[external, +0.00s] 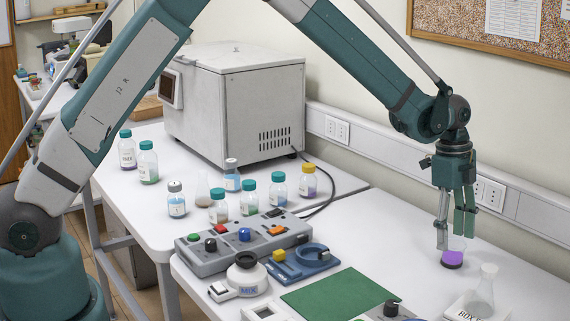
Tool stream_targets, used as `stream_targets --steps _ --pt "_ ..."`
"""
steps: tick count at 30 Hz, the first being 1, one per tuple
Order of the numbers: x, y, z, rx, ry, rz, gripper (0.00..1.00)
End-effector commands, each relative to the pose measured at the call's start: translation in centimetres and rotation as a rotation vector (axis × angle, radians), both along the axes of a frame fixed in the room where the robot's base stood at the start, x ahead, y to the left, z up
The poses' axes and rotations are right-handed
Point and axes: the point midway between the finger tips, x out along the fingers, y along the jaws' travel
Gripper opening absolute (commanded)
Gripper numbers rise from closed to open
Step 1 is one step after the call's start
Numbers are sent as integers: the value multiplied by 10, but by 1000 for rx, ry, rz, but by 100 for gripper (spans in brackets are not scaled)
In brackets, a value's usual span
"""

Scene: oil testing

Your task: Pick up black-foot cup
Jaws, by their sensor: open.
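The black-foot cup (453,259) stands upright on the white table at the right. It is a small clear vessel with purple liquid and a dark base. My gripper (456,236) points straight down over it, with its fingers open. The fingertips are at the height of the cup's upper part and hide some of it. I cannot tell whether any finger touches the cup.
A clear flask (482,291) on a white labelled box (464,308) stands close in front of the cup. A green mat (340,299), a blue fixture (301,262) and a grey button panel (243,243) lie to the left. Several bottles stand farther back. The wall trunking (400,166) runs behind.

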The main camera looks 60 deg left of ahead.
Motion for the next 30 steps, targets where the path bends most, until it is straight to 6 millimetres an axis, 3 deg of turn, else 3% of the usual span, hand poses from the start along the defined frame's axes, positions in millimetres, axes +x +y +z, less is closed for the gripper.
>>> stream_targets --steps 5,18,30 --pt "0 -1 -7 0 0 0 53" --pt "2 -9 -47 0 0 -1 53" --pt "1 -9 -51 0 0 0 53"
